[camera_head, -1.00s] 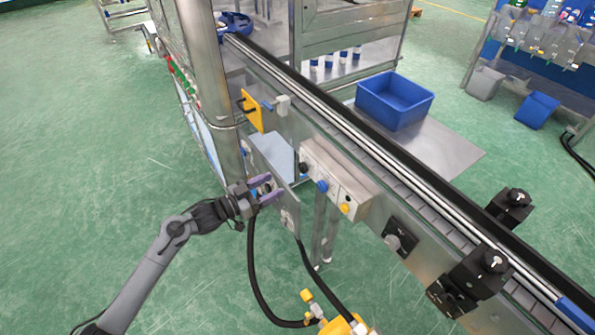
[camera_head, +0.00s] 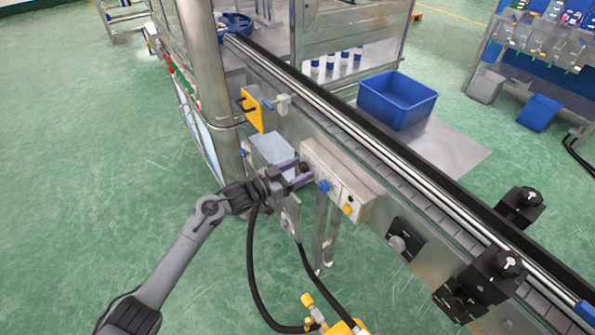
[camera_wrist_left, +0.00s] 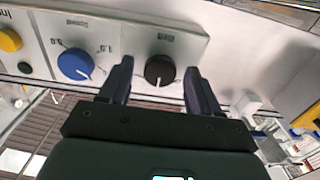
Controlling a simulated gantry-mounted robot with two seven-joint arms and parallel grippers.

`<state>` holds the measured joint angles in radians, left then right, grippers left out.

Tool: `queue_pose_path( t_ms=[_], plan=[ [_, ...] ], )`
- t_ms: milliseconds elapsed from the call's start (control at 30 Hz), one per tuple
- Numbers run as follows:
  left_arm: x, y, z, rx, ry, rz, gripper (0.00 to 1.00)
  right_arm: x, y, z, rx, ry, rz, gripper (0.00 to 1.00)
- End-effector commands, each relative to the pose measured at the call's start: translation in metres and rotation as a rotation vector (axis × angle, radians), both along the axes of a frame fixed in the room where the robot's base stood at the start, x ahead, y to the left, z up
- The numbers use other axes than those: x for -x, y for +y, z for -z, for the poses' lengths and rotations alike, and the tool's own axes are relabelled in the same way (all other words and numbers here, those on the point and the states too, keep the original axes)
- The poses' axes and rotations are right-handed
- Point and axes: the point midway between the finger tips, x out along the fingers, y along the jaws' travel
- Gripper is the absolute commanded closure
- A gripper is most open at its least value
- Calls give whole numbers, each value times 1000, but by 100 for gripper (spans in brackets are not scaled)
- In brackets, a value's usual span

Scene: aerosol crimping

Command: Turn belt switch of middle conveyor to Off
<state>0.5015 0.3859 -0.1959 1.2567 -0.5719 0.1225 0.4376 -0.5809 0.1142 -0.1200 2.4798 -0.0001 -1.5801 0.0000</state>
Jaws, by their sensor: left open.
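The belt switch is a black round knob with a white pointer line, under an upside-down "Belt" label. It shows in the left wrist view (camera_wrist_left: 160,70), and its dark edge shows in the head view (camera_head: 305,168). It sits on a pale control box (camera_head: 340,183) on the conveyor's side (camera_head: 400,205). My left gripper (camera_head: 298,171) is open at the box's left end. In the left wrist view its fingers (camera_wrist_left: 160,63) stand on either side of the knob, with gaps showing. Contact cannot be told. My right gripper is not in view.
A blue speed knob (camera_wrist_left: 75,64) sits beside the left finger, and a yellow button (camera_head: 348,209) is farther along the box. A yellow bracket (camera_head: 252,111) is behind the gripper. Black hoses (camera_head: 255,270) hang below. A blue bin (camera_head: 397,100) stands beyond the conveyor.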

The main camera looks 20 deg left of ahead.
Motion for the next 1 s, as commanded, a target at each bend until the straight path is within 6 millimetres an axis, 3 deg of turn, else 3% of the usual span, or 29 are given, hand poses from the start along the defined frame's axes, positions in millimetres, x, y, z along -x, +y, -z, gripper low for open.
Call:
queue_pose_path(
  t_ms=[67,433,733,1000],
  plan=[
    [0,0,0,0,0,0,37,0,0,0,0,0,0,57],
    [0,0,0,1,1,0,92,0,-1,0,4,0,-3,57],
    [0,0,-2,29,21,-1,93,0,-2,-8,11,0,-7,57],
    [0,0,-5,151,110,0,93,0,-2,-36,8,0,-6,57]
  ],
)
